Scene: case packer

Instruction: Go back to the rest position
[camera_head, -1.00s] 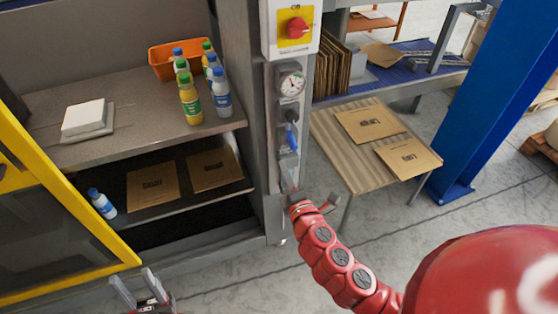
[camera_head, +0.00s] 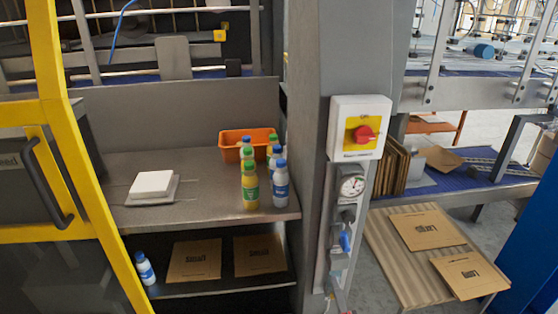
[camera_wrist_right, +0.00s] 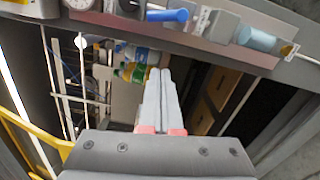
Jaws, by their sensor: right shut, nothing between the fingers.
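My right gripper (camera_wrist_right: 160,76) shows in the right wrist view with its two grey fingers together and nothing between them. It points toward the shelves and bottles, which appear turned sideways and beyond the fingertips. In the head view only a small bit of red at the bottom edge, below the panel with the gauge, may belong to it; the rest is out of frame. My left gripper is in neither current view.
A grey post carries a red switch (camera_head: 363,134), a gauge (camera_head: 352,186) and a blue-handled valve (camera_head: 346,241). Left of it, bottles and an orange bin (camera_head: 230,142) stand on a shelf. A yellow-framed door (camera_head: 62,110) stands at left. A slatted table (camera_head: 392,254) holds flat cartons at right.

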